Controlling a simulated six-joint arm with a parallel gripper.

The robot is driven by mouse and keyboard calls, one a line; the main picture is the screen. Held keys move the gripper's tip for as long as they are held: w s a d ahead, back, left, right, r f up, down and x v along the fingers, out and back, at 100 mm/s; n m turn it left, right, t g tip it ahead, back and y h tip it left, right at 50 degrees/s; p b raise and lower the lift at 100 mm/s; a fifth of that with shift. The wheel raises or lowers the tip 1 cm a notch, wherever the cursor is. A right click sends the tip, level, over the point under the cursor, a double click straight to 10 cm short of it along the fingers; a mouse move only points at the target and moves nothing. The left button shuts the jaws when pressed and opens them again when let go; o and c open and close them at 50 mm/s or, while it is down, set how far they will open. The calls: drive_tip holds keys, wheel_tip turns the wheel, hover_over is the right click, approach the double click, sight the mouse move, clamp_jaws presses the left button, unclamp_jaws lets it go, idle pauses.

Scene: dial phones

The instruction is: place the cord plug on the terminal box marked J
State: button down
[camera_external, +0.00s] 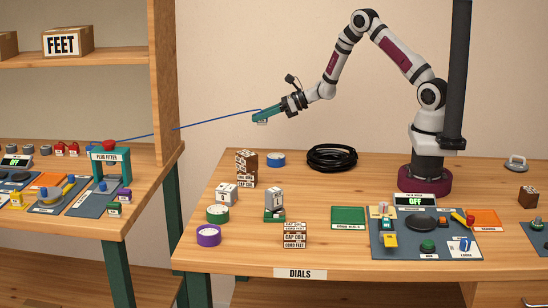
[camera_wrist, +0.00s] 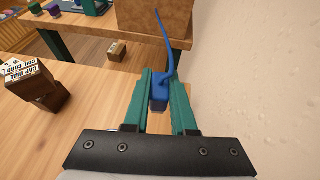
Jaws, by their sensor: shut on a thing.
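My gripper (camera_external: 262,116) is raised high above the left back part of the dials table, pointing left. In the wrist view its green fingers (camera_wrist: 160,108) are closed on the blue cord plug (camera_wrist: 159,92). A blue cord (camera_external: 215,119) runs from it to the left bench, fairly straight. Small marked boxes stand on the table well below: a white-topped one (camera_external: 227,193) and a grey-white one on a green base (camera_external: 274,201). Their marks are too small to read surely, so I cannot tell which box is marked J.
Stacked brown labelled blocks (camera_external: 246,168) stand below the gripper, with more blocks (camera_external: 294,235) at the front. Tape rolls (camera_external: 208,235) and a black cable coil (camera_external: 331,157) lie nearby. The left bench holds a plug fitter (camera_external: 110,160); a gap separates the tables.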

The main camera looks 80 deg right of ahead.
drive_tip(key=a+r+n+y, duration=0.1)
drive_tip(key=a, duration=0.6)
drive_tip(key=w+a+r+n+y, duration=0.1)
drive_tip(key=a+r, duration=0.1)
drive_tip(key=a, duration=0.6)
drive_tip(key=w+a+r+n+y, duration=0.1)
drive_tip(key=a, duration=0.7)
drive_tip(key=shift+w+r+g, duration=0.2)
drive_tip(key=shift+r+g, duration=0.2)
hover_over(225, 188)
drive_tip(key=shift+y, duration=0.3)
drive_tip(key=f, duration=0.6)
drive_tip(key=shift+d+f, duration=0.3)
drive_tip(key=shift+f, duration=0.05)
wheel_tip(225, 188, down, 4)
drive_tip(key=shift+w+a+f, duration=0.1)
drive_tip(key=shift+a, duration=0.05)
drive_tip(key=shift+f, duration=0.1)
drive_tip(key=c, duration=0.7)
unclamp_jaws()
drive_tip(key=shift+c, duration=0.2)
